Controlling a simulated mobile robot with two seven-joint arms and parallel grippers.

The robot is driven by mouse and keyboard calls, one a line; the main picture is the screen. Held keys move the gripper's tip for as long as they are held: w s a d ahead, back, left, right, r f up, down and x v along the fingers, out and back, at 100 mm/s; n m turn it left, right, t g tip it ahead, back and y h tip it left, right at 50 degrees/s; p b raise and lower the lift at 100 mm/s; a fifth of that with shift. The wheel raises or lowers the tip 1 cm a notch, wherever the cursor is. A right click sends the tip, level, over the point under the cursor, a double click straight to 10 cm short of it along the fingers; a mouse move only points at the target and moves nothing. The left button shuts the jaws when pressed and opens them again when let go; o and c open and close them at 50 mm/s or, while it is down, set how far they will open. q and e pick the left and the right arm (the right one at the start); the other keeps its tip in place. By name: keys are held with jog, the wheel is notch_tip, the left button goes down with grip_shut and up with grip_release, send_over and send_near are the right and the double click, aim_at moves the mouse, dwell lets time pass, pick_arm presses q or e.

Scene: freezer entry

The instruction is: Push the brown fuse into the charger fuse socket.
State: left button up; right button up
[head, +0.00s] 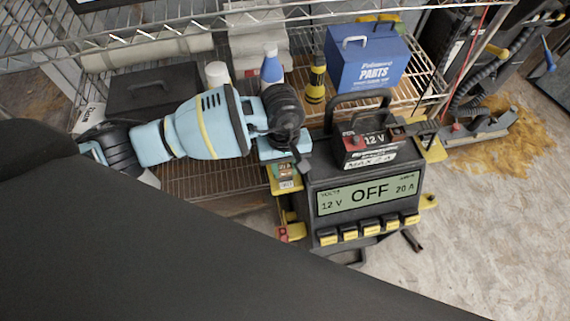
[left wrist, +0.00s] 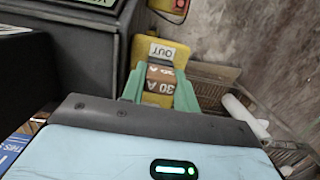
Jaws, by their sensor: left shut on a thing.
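The brown fuse (left wrist: 160,86), marked 30 A, shows in the left wrist view between the green fingers of my left gripper (left wrist: 160,92), which is shut on it. The far end of the fuse is at the yellow charger socket housing (left wrist: 140,50), beside its white OUT label. I cannot tell how deep the fuse sits. In the head view, the dark charger (head: 318,180) shows OFF, 12 V and 20 A on its display. My left gripper (head: 284,180) is at the charger's left side, and the fuse is not clear there. My right gripper is not in view.
The charger stands at the wire shelf (head: 205,185). A 12 V battery (head: 365,155) sits on top of it. A blue parts box (head: 365,65), a yellow-black bottle (head: 316,85) and a blue bottle (head: 271,70) stand behind. Bare floor (head: 490,210) lies to the right.

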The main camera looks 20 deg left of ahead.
aim_at(285, 166)
pick_arm(q)
jog(key=shift+f, duration=0.2)
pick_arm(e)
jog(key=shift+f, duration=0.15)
pick_arm(q)
jog(key=o, duration=1.1)
jog(key=shift+o, duration=0.2)
jog(key=shift+r, duration=0.25)
jog(key=r, duration=0.6)
jog(key=shift+w+a+r, duration=0.2)
jog(key=shift+w+r, duration=0.05)
jog(key=shift+w, duration=0.1)
jog(key=shift+r, duration=0.45)
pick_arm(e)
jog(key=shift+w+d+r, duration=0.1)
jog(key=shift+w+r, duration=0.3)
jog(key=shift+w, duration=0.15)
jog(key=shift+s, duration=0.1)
